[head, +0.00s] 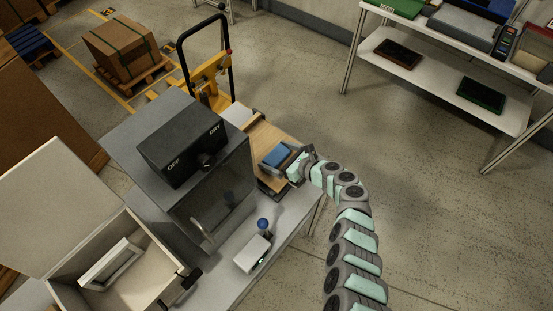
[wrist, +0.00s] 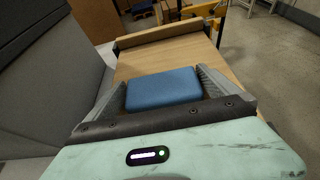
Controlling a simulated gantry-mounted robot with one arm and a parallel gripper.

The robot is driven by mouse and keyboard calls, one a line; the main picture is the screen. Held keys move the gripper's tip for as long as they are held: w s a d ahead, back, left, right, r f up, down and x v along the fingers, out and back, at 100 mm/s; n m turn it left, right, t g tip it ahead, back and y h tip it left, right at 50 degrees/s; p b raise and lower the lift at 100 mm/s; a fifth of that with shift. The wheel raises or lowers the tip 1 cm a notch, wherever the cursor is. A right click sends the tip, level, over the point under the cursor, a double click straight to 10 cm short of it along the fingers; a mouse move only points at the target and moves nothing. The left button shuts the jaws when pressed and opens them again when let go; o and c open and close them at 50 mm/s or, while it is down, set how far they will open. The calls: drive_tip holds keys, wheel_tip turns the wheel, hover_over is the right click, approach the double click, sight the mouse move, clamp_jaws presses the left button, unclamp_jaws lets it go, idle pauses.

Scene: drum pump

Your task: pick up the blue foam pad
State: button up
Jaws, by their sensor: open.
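The blue foam pad (wrist: 164,89) lies flat on a wooden board, between the two fingers of my gripper (wrist: 163,88) in the wrist view. It shows in the head view (head: 278,155) as a small blue block at the right end of the bench. My gripper (head: 284,161) is open, with one finger on each side of the pad. The right finger looks very close to the pad's edge; I cannot tell whether it touches. A small gap shows at the left finger. The pad's near edge is partly hidden by the gripper body.
The wooden board (wrist: 190,48) has a raised far edge. A white block (head: 252,254) and a blue-topped knob (head: 263,223) are on the bench. A yellow pallet jack (head: 209,77) stands behind.

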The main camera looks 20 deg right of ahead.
drive_tip(key=shift+d, duration=0.1)
drive_tip(key=c, duration=1.1)
drive_tip(key=shift+o, duration=0.2)
